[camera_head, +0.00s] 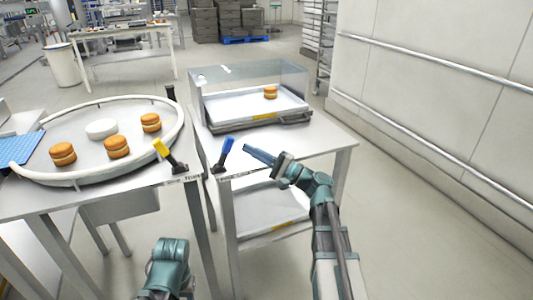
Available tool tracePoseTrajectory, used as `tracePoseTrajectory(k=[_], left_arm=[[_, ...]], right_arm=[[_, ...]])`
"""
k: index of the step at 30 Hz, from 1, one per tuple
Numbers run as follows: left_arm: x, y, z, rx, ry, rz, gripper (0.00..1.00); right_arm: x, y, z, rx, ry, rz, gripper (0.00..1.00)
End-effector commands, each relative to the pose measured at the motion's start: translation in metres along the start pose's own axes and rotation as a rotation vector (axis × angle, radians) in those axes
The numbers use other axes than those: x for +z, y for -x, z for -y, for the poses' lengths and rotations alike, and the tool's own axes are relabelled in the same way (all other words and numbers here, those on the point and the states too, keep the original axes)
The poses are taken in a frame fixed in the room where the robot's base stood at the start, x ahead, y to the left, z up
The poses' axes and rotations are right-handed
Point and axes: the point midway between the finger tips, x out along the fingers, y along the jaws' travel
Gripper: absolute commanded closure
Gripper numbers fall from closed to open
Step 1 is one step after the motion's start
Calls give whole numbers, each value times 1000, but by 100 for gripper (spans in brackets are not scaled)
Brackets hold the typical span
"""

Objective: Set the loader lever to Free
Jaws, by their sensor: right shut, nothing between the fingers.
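A blue-handled lever (225,152) stands on a dark base at the front left corner of the right-hand table (325,143). Its handle tilts slightly to the right at the top. A yellow-handled lever (164,152) stands at the front right edge of the round-table bench, its handle leaning up to the left. Small labels lie by the levers, too small to read surely. My right gripper (248,150) is shut and empty, a little right of the blue handle, and seems apart from it. My left gripper is not visible; only a teal part of my left arm shows at the bottom.
A round rimmed table (85,180) holds several filled rounds and a white disc (101,129). A clear cover (250,78) stands over a tray with one filled round (270,92). A blue mat (20,148) lies left. Floor at right is clear up to the railed wall.

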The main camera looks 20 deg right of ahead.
Motion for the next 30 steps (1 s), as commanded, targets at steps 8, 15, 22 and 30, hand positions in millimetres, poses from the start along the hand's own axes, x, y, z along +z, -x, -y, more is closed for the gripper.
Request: tracePoseTrajectory(k=[8, 15, 22, 30], left_arm=[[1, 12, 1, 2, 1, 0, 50], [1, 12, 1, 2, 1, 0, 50], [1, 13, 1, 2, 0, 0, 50], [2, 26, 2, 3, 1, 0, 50]], right_arm=[[21, -18, 1, 0, 0, 1, 100], [22, -20, 0, -1, 0, -1, 100], [22, -20, 1, 1, 2, 0, 100], [26, -24, 4, 39, 40, 0, 100]])
